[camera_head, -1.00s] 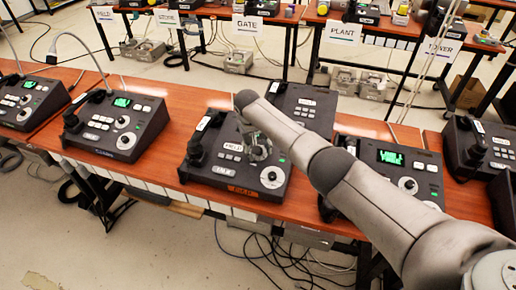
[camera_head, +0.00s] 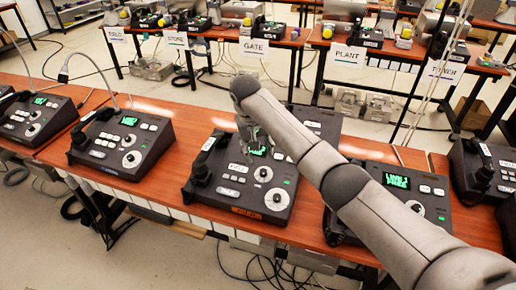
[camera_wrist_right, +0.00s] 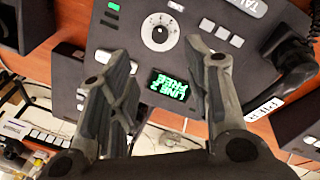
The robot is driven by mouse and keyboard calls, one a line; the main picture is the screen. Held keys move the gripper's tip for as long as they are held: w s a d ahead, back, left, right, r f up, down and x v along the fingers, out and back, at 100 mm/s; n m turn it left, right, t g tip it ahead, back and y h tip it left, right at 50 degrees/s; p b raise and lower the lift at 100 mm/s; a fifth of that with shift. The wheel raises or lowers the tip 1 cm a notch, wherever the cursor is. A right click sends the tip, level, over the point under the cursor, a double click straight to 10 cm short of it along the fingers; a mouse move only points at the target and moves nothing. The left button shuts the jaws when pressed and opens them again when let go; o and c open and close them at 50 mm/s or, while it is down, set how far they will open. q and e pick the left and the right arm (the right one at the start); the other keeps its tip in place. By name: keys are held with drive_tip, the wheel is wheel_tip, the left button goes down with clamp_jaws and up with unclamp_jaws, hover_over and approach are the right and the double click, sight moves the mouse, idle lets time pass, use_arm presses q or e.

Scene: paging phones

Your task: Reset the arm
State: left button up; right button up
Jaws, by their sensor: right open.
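My right arm reaches in from the lower right in the head view, with its gripper (camera_head: 250,138) above the upper part of the middle phone console (camera_head: 230,188). The gripper partly covers that console's green-lit screen. In the right wrist view the two fingers (camera_wrist_right: 165,95) are spread apart with nothing held between them. A dark console (camera_wrist_right: 125,30) shows upside down beyond them, its lit screen (camera_wrist_right: 172,90) between the fingers. Its black handset (camera_wrist_right: 290,58) is at the right and looks seated. I cannot tell the exact gap between fingers and console. My left gripper is out of view.
More phone consoles stand along the wooden table (camera_head: 180,118), one to the left (camera_head: 115,165) and one to the right (camera_head: 412,180) under my forearm. Behind are tables with signs such as GATE (camera_head: 254,47) and PLANT (camera_head: 347,53). Cables hang below the table.

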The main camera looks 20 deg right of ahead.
idle(0.4)
drive_tip(key=shift+n+y, duration=0.7)
drive_tip(key=shift+n, duration=0.2)
drive_tip(key=s+a+f, duration=0.1)
drive_tip(key=s+f, duration=0.1)
drive_tip(key=f, duration=0.1)
drive_tip(key=s+a+f, duration=0.1)
drive_tip(key=s+f, duration=0.1)
drive_tip(key=f, duration=0.1)
drive_tip(key=s+a+f, duration=0.2)
drive_tip(key=s+f, duration=0.1)
drive_tip(key=shift+f, duration=0.2)
drive_tip(key=s+a+f+y, duration=0.1)
drive_tip(key=s+f, duration=0.6)
drive_tip(key=s, duration=0.5)
drive_tip(key=s+d+r+t, duration=0.15)
drive_tip(key=s+d, duration=0.25)
drive_tip(key=s, duration=0.7)
drive_tip(key=s+d+r+t, duration=0.15)
drive_tip(key=s+d, duration=0.25)
drive_tip(key=s, duration=0.7)
wheel_tip(320, 180, down, 26)
drive_tip(key=g, duration=0.2)
drive_tip(key=s+d+f+g, duration=0.1)
drive_tip(key=s+d+f, duration=0.2)
drive_tip(key=s+f, duration=1.3)
drive_tip(key=shift+s+n+g, duration=0.3)
drive_tip(key=shift+s, duration=0.5)
